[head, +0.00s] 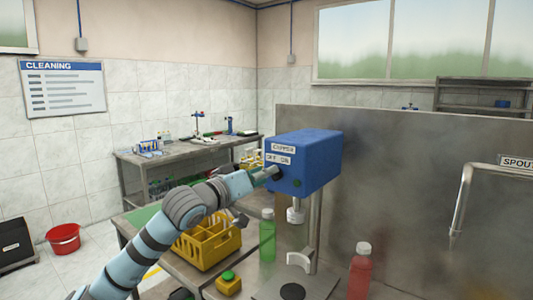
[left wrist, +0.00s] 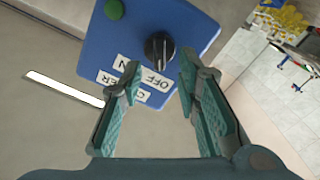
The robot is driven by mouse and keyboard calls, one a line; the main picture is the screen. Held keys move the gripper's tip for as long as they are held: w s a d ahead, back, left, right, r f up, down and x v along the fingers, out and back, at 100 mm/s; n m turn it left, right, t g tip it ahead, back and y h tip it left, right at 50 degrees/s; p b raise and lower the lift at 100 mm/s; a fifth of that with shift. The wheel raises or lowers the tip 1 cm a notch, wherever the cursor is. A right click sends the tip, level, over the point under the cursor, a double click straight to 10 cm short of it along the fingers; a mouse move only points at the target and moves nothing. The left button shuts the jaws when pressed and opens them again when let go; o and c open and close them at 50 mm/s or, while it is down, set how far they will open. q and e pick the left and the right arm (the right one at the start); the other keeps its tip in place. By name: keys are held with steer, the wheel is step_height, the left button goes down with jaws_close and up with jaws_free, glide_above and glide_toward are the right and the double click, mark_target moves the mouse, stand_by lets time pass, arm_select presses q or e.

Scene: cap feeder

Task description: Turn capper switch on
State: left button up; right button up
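The blue capper box (head: 305,160) stands on a post above the table, with CAPPER and OFF/ON labels on its front. In the left wrist view, its black switch knob (left wrist: 158,47) lies just beyond and between my fingertips, and its pointer appears to face the OFF label (left wrist: 154,82). My left gripper (left wrist: 159,66) is open and empty, with a gap on both sides of the knob. In the head view, the left gripper (head: 266,175) is at the box's front and hides the knob. My right gripper is not in view.
A green button (left wrist: 113,9) is on the same panel. Below the box stand a green bottle (head: 267,238), a red bottle (head: 360,272), a yellow crate (head: 208,246) and a yellow button box (head: 229,284). A metal panel (head: 400,180) rises behind.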

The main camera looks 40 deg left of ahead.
arm_select(q)
steer(key=shift+w+d+f, duration=0.15)
steer(key=shift+w, duration=0.5)
jaws_close()
